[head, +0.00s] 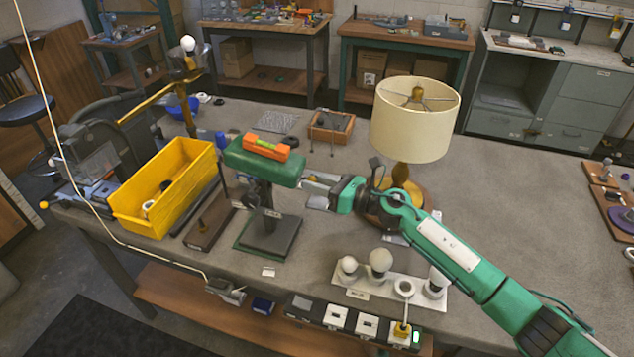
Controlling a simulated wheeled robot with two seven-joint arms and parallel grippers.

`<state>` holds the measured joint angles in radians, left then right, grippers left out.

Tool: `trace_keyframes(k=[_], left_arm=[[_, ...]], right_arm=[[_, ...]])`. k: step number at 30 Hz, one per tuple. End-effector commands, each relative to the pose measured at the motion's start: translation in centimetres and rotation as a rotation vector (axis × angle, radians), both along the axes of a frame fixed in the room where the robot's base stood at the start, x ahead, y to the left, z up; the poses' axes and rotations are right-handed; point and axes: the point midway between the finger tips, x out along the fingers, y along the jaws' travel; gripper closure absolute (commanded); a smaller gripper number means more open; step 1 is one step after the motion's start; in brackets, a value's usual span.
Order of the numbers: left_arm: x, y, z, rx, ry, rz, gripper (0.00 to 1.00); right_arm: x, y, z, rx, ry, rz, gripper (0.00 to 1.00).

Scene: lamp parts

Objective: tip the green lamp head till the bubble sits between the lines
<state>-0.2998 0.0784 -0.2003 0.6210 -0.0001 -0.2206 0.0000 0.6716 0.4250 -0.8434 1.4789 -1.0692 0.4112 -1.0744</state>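The green lamp head (262,165) sits on a short post above a dark square base (268,236) on the bench. An orange spirit level (267,147) lies along its top, with a pale green vial in its middle. The bubble and the lines are too small to read. The head looks slightly tilted, lower at its right end. My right gripper (312,182) reaches in from the right, its fingers at the right end of the head. Whether they touch or grip it is unclear. My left gripper is not in view.
A cream-shaded lamp (415,120) stands close behind my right arm. A yellow bin (165,188) and a brown block with a post (210,222) stand left of the lamp head. A white tray of bulbs (390,286) lies in front. The bench right of the shaded lamp is mostly clear.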

Motion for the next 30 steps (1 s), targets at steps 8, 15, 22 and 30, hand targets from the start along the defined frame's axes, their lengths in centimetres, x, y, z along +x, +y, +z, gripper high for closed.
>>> trace_keyframes(k=[8, 15, 22, 30], left_arm=[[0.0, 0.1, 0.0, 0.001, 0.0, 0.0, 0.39], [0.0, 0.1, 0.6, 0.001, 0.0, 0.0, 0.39], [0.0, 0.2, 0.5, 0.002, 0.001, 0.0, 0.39], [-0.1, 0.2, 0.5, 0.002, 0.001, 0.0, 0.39]], right_arm=[[0.0, 0.0, 0.0, 0.0, 0.0, 0.0, 1.0], [0.2, 0.7, 2.7, 0.002, -0.006, 0.002, 1.0], [0.3, 0.7, 2.8, 0.004, -0.003, 0.0, 1.0], [0.2, 0.7, 2.7, 0.003, -0.001, 0.0, 0.54]])
